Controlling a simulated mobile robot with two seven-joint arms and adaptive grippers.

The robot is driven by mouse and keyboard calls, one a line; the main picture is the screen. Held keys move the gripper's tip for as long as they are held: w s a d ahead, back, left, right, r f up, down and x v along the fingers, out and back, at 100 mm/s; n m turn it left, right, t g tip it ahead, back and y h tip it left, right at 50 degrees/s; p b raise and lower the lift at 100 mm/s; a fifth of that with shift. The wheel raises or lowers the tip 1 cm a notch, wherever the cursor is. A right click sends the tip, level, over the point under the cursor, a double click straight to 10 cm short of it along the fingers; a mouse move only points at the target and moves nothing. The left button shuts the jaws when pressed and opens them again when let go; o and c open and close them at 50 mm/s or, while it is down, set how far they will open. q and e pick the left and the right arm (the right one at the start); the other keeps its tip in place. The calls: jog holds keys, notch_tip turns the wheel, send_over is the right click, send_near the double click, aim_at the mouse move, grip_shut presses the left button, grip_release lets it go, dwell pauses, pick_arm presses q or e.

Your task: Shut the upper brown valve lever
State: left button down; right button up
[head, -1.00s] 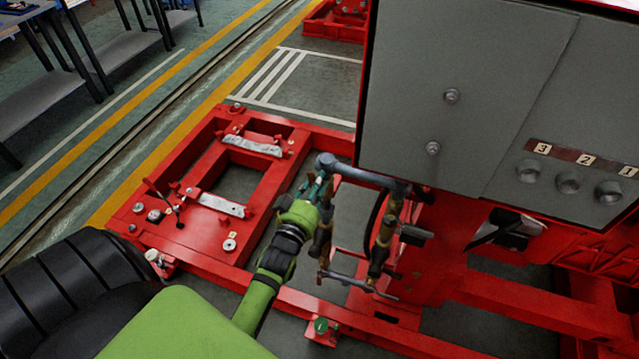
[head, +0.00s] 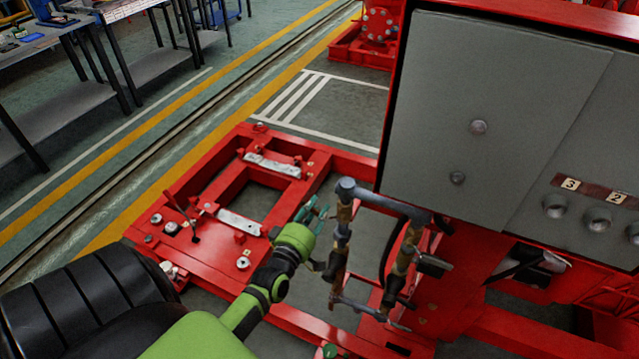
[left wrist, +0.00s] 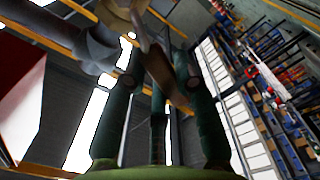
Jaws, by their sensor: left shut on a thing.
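My left gripper (head: 317,209) is just left of the left vertical pipe (head: 340,240), which has brass-brown valve fittings and hangs from a grey elbow. In the left wrist view, the green fingers (left wrist: 160,110) surround a flat brown valve lever (left wrist: 166,76), and the gripper is shut on it. The lever runs up toward the brownish valve body, beside a grey pipe (left wrist: 88,45). In the head view the lever is mostly hidden by the gripper, so its exact angle is hard to tell. My right gripper does not show.
A grey control cabinet (head: 480,120) stands right of the pipes. A second pipe with brass fittings (head: 403,262) is close on the right. A red steel frame (head: 215,180) lies below. Workbenches (head: 75,100) stand far left, beyond open floor.

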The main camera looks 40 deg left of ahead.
pick_arm(q)
jog(key=shift+a+f+n+b, duration=0.2)
jog(key=shift+f+n+b, duration=0.4)
jog(key=shift+n, duration=0.5)
jog(key=shift+a+f+n+b, duration=0.2)
jog(key=shift+f+n+b, duration=0.35)
jog(key=shift+n, duration=0.55)
jog(key=c, duration=0.9)
grip_release()
jog(key=shift+f, duration=0.1)
jog(key=shift+c, duration=0.2)
jog(key=shift+s, duration=0.1)
jog(key=v, duration=1.2)
